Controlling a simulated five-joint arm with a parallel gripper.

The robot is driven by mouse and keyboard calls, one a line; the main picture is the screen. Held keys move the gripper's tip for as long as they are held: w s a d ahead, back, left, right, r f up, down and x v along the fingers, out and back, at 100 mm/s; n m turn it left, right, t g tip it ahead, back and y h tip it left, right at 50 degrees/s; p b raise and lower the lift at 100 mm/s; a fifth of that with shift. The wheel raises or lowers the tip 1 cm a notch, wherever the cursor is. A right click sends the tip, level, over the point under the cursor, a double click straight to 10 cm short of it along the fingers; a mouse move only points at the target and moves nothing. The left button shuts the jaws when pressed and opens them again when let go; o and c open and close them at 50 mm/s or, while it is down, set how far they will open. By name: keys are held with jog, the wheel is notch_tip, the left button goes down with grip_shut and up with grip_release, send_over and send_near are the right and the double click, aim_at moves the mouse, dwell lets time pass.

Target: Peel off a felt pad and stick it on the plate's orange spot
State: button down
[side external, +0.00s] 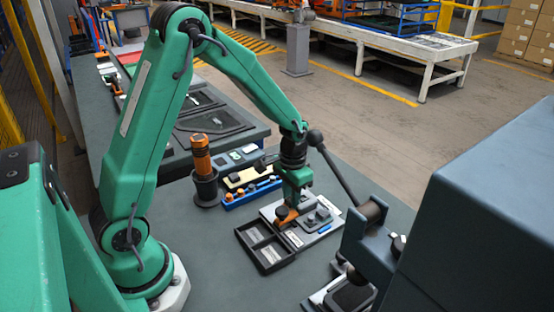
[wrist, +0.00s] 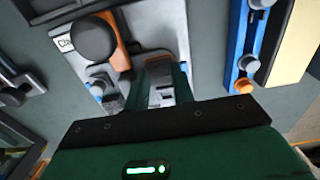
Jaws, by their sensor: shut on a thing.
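My gripper (side external: 297,199) is low over a pale grey plate (side external: 332,211). The plate also shows in the wrist view (wrist: 176,22). My gripper (wrist: 160,72) is shut there on a small grey piece (wrist: 162,92), partly hidden by the fingers; I cannot tell if it is a felt pad. A dark round disc (wrist: 93,38) lies beside the fingers, over an orange part (wrist: 123,48) that also shows in the side view (side external: 287,219). I cannot tell whether this orange part is the plate's spot. The contact below the fingertips is hidden.
A black compartment tray (side external: 265,262) lies at the plate's near left. A blue rack (side external: 233,202) with small orange and blue pieces lies behind. An orange cylinder (side external: 200,152) stands in a black holder (side external: 205,187). A dark lever (side external: 340,170) leans close to my gripper's right.

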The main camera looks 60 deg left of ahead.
jog(key=shift+f, duration=0.2)
dwell(0.6)
jog(key=c, duration=1.1)
grip_release()
jog(key=shift+r, duration=3.95)
